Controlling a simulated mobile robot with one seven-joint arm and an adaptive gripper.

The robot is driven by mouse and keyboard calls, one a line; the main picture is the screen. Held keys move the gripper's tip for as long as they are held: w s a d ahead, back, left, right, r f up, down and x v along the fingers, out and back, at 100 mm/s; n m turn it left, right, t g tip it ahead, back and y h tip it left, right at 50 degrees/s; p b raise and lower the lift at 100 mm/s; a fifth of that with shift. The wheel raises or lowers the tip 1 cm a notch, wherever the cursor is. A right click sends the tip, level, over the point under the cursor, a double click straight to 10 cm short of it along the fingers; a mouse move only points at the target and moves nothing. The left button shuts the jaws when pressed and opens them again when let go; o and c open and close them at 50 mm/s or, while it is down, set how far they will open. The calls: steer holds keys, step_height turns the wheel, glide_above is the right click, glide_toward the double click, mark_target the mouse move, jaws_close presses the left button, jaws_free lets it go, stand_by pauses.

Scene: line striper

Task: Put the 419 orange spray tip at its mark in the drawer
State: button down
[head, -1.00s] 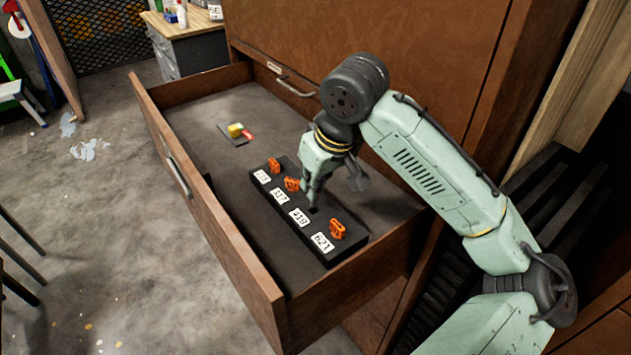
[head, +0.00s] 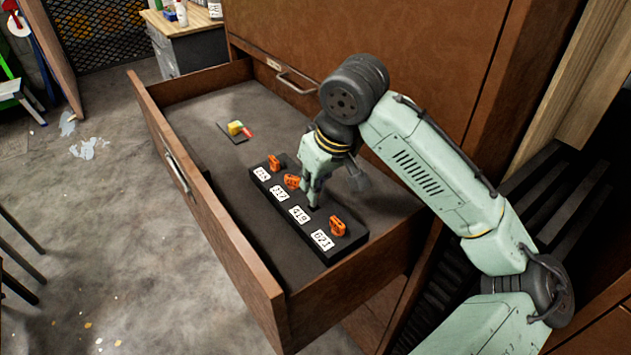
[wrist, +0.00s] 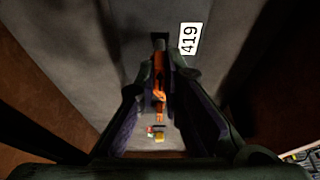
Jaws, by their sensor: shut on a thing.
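The 419 label (head: 299,215) is on the dark holder (head: 330,256) in the open drawer; it also shows in the wrist view (wrist: 190,38). My gripper (head: 315,204) points down into the holder at the 419 place, between the other tips. In the wrist view my gripper (wrist: 160,72) is shut on an orange spray tip (wrist: 158,65), seen as a narrow orange strip between the fingers. My fingers hide this tip in the head view. I cannot tell whether its lower end is seated in the holder.
Orange tips stand at the 621 place (head: 337,226), the 317 place (head: 292,182) and the far end (head: 274,162) of the holder. A yellow block (head: 235,128) with a red piece lies farther back. The drawer's front wall (head: 215,215) stands left of the holder.

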steer(key=shift+f+b, duration=1.1)
steer(key=shift+f, duration=0.6)
stand_by(0.5)
steer(key=c, duration=1.6)
jaws_free()
steer(key=shift+c, duration=0.2)
steer(key=shift+o, duration=0.3)
steer(key=shift+o, duration=1.3)
steer(key=shift+p+v, duration=2.05)
steer(key=shift+v, duration=1.5)
steer(key=shift+f, duration=0.1)
